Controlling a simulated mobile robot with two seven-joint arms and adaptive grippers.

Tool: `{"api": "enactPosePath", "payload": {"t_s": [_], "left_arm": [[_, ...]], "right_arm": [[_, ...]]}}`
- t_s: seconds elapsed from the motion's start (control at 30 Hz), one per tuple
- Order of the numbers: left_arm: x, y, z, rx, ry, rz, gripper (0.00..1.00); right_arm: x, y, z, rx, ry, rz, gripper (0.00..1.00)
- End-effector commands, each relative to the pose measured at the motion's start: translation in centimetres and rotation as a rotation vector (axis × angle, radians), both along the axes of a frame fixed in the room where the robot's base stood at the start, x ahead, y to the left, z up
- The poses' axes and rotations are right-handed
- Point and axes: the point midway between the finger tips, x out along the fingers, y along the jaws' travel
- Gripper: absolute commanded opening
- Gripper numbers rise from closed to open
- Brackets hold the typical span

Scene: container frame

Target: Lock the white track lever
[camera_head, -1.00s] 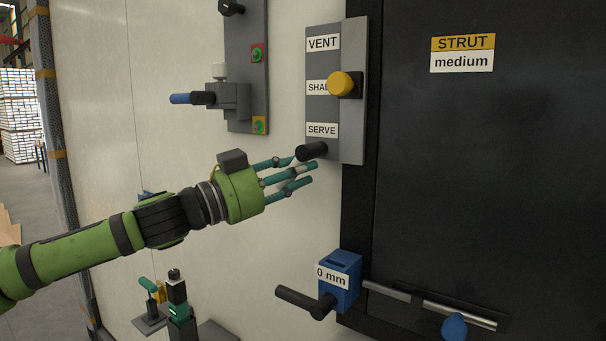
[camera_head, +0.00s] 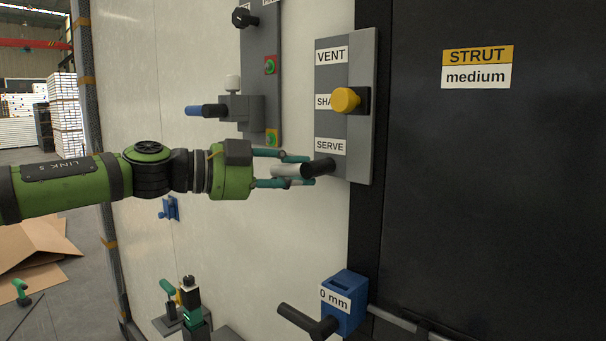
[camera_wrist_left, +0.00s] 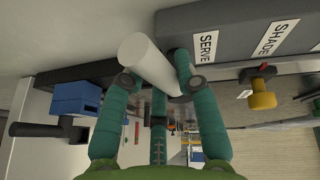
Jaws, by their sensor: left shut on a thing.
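The white track lever (camera_head: 288,171) is a short white rod beside a black cylinder (camera_head: 318,167) at the lower end of the grey panel, just below the SERVE label (camera_head: 330,146). My left gripper (camera_head: 306,170) comes in from the left, with its teal fingers shut around the white lever. In the left wrist view the lever (camera_wrist_left: 148,62) is a white cylinder between the fingers (camera_wrist_left: 155,85), running up toward the panel. The fingers partly hide the lever and its joint. My right gripper is not in view.
A yellow knob (camera_head: 346,99) sits above on the panel. A grey unit with a blue-tipped handle (camera_head: 200,110) is at upper left. A blue block marked 0 mm (camera_head: 345,300) with a black handle is below. The white wall between is mostly clear.

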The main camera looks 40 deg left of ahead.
Motion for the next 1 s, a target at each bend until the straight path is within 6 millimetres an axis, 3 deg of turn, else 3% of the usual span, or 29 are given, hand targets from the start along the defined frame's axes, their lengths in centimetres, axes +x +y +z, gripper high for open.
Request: {"api": "enactPosePath", "payload": {"t_s": [0.27, 0.9, 0.93, 0.97, 1.0], "left_arm": [[-0.18, 0.16, 0.79, 0.133, -0.009, 0.002, 0.0], [-0.17, 0.26, 0.94, 0.185, -0.014, 0.004, 0.0], [-0.17, 0.26, 0.94, 0.185, -0.014, 0.004, 0.39], [-0.16, 0.26, 0.94, 0.185, -0.014, 0.004, 0.51], [-0.17, 0.26, 0.95, 0.184, -0.015, 0.004, 0.56]], "right_arm": [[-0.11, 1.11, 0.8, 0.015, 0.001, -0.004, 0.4], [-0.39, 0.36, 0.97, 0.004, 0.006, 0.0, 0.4], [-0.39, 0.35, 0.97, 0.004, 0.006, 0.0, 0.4], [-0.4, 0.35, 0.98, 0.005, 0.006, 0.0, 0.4], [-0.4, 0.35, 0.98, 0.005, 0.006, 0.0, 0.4]]}}
